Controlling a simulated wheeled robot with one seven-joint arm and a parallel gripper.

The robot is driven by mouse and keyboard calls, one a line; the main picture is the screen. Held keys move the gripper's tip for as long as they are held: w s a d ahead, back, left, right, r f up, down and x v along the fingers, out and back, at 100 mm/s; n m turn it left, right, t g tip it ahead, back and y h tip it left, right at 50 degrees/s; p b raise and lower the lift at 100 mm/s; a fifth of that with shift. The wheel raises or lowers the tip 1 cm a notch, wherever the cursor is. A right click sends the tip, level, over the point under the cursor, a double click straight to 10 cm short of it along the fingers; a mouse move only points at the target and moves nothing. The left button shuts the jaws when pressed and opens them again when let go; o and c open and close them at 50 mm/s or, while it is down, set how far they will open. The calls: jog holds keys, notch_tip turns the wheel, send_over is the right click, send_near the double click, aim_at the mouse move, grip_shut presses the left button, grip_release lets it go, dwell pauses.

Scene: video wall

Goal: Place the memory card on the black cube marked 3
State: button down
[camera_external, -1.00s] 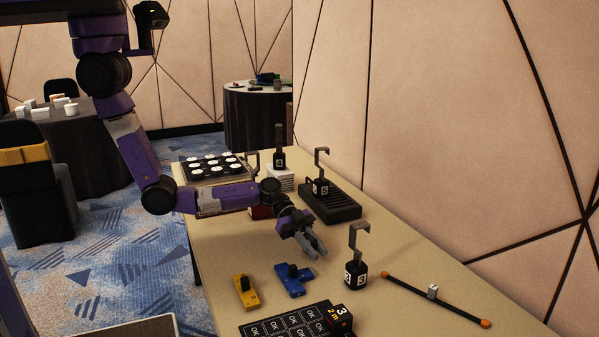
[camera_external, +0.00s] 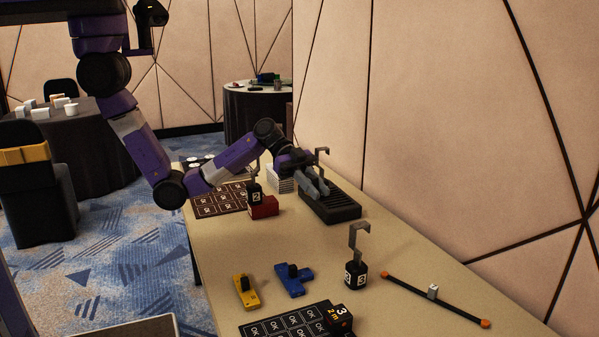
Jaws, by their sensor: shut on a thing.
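My gripper (camera_external: 324,192) is over the black slotted rack (camera_external: 333,210) at the back right of the table, with its fingers angled down. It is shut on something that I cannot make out. A grey hook (camera_external: 322,151) rises behind the fingers; the black cube marked 5 below it is hidden. A black cube marked 3 (camera_external: 355,276) with a grey hook stands on the table nearer the camera, apart from my gripper. Another black block, with coloured characters including a 3 (camera_external: 340,318), sits at the near board's corner. I cannot pick out the memory card.
A yellow piece (camera_external: 246,292) and a blue piece (camera_external: 293,281) lie mid-table. A dark rod with orange ends (camera_external: 460,306) lies at the right. A hooked black cube marked 2 (camera_external: 255,195) stands by a red block (camera_external: 264,207). The table between rack and near cube is clear.

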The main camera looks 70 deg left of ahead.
jog(key=s+d+r+m+g, duration=0.1)
jog(key=s+d+r, duration=0.1)
jog(key=d, duration=0.4)
jog(key=s+d+r+m+g, duration=0.1)
jog(key=s+d+r+g, duration=0.1)
jog(key=d, duration=0.5)
notch_tip(320, 180, up, 2)
jog(key=m+p, duration=0.1)
jog(key=p, duration=0.1)
send_over(338, 320)
jog(key=shift+w+d+f, duration=0.15)
jog(key=shift+w+f, duration=0.05)
jog(key=shift+f, duration=3.2)
jog(key=shift+w+d+f, duration=0.1)
jog(key=shift+w+f, duration=0.1)
jog(key=shift+f, duration=3.25)
jog(key=shift+w+d+f, duration=0.15)
jog(key=shift+w+f, duration=0.05)
jog(key=shift+f, duration=3.2)
jog(key=shift+f+b, duration=0.2)
jog(key=shift+b, duration=0.25)
jog(key=c, duration=1.3)
grip_release()
jog(key=shift+r, duration=0.1)
